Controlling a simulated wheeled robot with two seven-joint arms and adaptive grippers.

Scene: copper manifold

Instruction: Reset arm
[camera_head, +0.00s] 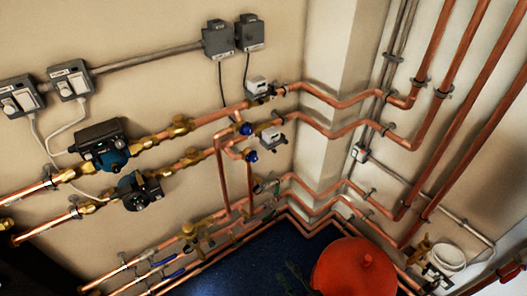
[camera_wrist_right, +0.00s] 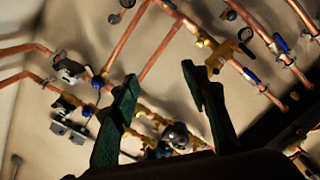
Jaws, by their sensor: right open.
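My right gripper (camera_wrist_right: 160,78) shows in the right wrist view as two dark green fingers spread apart, with nothing between their tips. Copper pipes and brass fittings show behind them, and neither finger visibly touches a pipe. In the head view, small dark green shapes at the bottom edge, left of the red tank, look like the fingers of my right gripper (camera_head: 291,277); they are dim there. My left gripper is not seen in either view.
Copper pipes (camera_head: 225,180) run along the wall and round the corner. Two dark pumps (camera_head: 104,155) sit on the left pipes. Switch boxes (camera_head: 218,40) are on the wall. A red rounded tank (camera_head: 355,270) stands at the bottom. The dark blue floor (camera_head: 235,268) looks mostly clear.

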